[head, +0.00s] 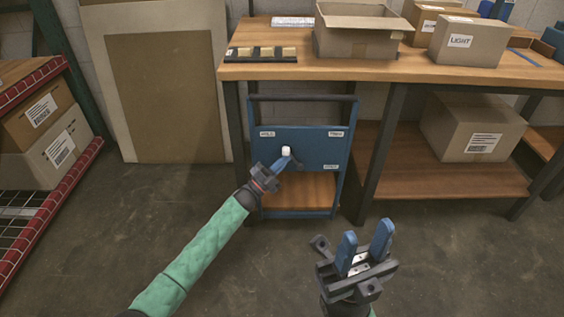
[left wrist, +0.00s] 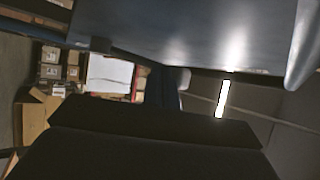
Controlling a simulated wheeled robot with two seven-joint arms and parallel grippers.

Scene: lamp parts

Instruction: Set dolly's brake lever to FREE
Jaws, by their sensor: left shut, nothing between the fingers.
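The dolly's blue panel (head: 312,147) stands upright below the workbench, under a dark handle bar. It has small white labels at upper left, upper right and lower right; their words are too small to read surely. The brake lever's white knob (head: 286,151) is left of the panel's middle, nearer the upper left label. My left gripper (head: 286,163) is shut and empty, its blue fingers at or just below the knob; contact cannot be told. The left wrist view shows a close blue-grey surface (left wrist: 190,30). My right gripper (head: 366,241) is open and empty, over the floor.
The workbench (head: 390,71) above carries an open carton (head: 357,42), a closed carton (head: 467,42) and a dark tray (head: 261,55). Its leg stands close right of the dolly. A red-edged rack (head: 62,187) is at left. Floor in front is clear.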

